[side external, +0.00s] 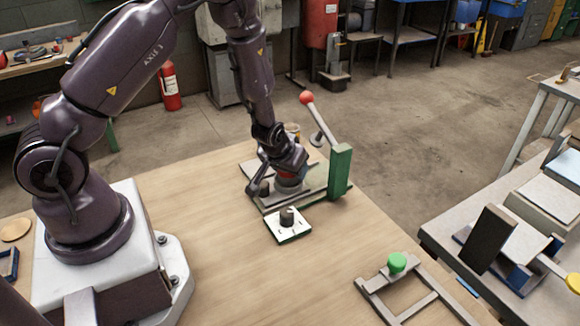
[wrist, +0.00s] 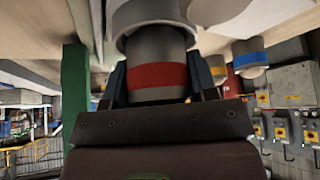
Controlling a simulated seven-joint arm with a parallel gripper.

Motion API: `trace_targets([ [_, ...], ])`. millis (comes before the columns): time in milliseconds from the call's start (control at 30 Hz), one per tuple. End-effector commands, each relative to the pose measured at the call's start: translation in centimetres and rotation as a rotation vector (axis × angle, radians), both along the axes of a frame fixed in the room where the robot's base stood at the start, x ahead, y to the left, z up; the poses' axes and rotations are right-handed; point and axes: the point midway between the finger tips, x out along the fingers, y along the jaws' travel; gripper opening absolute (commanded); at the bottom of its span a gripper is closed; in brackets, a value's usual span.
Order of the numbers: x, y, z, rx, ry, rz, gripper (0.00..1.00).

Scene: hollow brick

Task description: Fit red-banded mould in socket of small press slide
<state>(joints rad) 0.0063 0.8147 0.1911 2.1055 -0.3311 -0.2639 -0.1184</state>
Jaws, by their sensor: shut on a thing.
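The red-banded mould (wrist: 158,75) is a grey cylinder with a red band, held between the two dark fingers of my gripper (wrist: 160,82) in the wrist view. Its far end meets a wider grey collar (wrist: 150,14); I cannot tell whether this is the socket or part of the mould. In the side view my gripper (side external: 287,172) is low over the small press slide (side external: 310,192), with the mould's red band (side external: 286,174) just showing beneath it. The socket is hidden there, so whether the mould is seated cannot be told.
The press has a green post (side external: 340,172) and a red-balled lever (side external: 307,98) close to my gripper. A white plate with a dark knob (side external: 287,217) lies in front. A frame with a green knob (side external: 397,262) is at front right. A blue-banded cylinder (wrist: 250,58) stands nearby.

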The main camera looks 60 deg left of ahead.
Motion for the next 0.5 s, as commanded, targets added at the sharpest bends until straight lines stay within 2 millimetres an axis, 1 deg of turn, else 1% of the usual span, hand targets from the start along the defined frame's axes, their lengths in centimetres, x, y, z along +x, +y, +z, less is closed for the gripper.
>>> trace_targets([
  [33,-0.5,0.0,-0.4,-0.002,0.017,0.002,0.15],
  [300,-0.7,0.2,-0.5,-0.002,0.021,0.007,0.15],
  [367,-1.0,0.6,-0.2,0.001,0.022,0.015,0.15],
  [500,-2.3,2.4,1.3,0.012,0.019,0.063,0.15],
])
